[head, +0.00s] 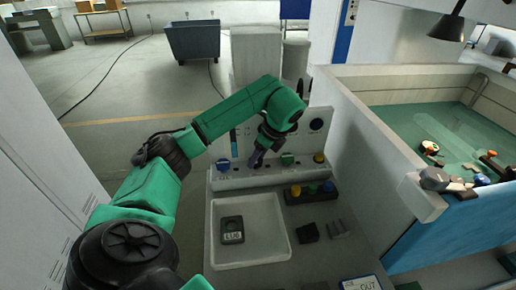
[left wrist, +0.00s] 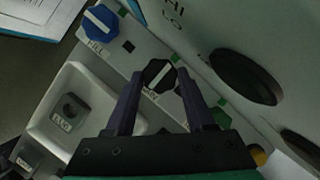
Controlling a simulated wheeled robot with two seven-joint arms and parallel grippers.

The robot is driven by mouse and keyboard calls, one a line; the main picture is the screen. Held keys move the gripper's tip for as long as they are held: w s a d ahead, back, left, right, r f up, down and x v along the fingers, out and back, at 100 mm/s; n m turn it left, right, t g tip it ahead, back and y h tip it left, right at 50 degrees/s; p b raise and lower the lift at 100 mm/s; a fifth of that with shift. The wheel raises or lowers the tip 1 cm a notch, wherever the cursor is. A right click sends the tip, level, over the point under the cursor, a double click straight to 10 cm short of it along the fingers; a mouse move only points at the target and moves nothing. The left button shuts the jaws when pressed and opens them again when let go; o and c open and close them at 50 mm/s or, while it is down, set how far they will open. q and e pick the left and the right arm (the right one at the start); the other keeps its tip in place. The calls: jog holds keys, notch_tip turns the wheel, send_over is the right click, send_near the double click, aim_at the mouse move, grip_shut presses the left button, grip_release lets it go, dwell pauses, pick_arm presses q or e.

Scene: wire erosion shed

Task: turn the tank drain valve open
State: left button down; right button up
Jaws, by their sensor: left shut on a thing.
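A row of knobs stands on the pale panel ledge (head: 240,179). My left gripper (head: 255,159) reaches down to it and is shut on a black knob (left wrist: 158,73) with a white pointer line, one finger on each side. The label below this knob is partly hidden by the gripper, so I cannot tell whether it reads drain. A blue knob (left wrist: 99,22) labelled FILL sits to its left, and also shows in the head view (head: 223,165). A green knob (head: 288,159) and a yellow knob (head: 319,157) sit to the right. My right gripper is not in view.
A white tray (head: 217,255) holding a small dark block (head: 232,230) lies in front of the ledge. To its right are a dark strip with coloured buttons (head: 310,192) and a black block (head: 308,232). A large open tank (head: 352,105) walls off the right side.

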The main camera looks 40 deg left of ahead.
pick_arm(q)
jog(key=c, duration=0.5)
grip_release()
jog(key=p+v, duration=0.7)
jog(key=v, duration=0.7)
jog(key=shift+r+p, duration=0.3)
jog(key=shift+p, duration=0.1)
